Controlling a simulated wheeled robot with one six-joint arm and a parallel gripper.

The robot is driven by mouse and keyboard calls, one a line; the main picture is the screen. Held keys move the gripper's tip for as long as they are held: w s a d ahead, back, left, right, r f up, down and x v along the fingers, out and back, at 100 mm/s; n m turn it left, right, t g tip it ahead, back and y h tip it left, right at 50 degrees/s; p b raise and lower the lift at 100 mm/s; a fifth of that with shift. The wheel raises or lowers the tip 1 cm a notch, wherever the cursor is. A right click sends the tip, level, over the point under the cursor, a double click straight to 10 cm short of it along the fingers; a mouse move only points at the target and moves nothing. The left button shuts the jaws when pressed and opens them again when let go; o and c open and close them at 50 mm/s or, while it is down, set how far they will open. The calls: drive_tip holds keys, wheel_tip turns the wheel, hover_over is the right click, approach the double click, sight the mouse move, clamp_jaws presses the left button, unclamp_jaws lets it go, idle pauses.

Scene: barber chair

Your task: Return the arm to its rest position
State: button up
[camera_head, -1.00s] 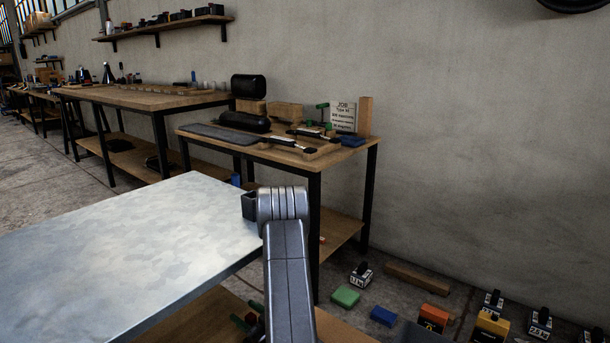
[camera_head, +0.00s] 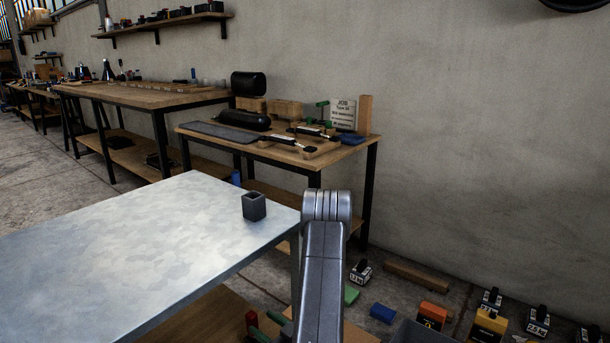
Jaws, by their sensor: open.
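My arm (camera_head: 325,265) rises from the bottom edge, right of centre. A grey link leads up to a rounded joint at its top, just off the right corner of the metal table. My gripper does not show in this view; the visible part of the arm ends at the joint.
A metal-topped table (camera_head: 130,235) fills the lower left, with a small dark square cup (camera_head: 254,206) near its right corner. A wooden workbench (camera_head: 345,157) stands behind the arm. Weights, coloured blocks (camera_head: 383,313) and a wooden bar (camera_head: 416,275) lie on the floor at right.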

sight(254, 318)
drive_tip(key=shift+p+v, duration=0.55)
drive_tip(key=shift+v, duration=2.55)
drive_tip(key=b+x, duration=0.3)
drive_tip(key=x, duration=1)
drive_tip(key=shift+w+a, duration=0.15)
drive_tip(key=shift+a, duration=0.15)
drive_tip(key=shift+w+r, duration=0.1)
drive_tip(key=shift+r, duration=1.85)
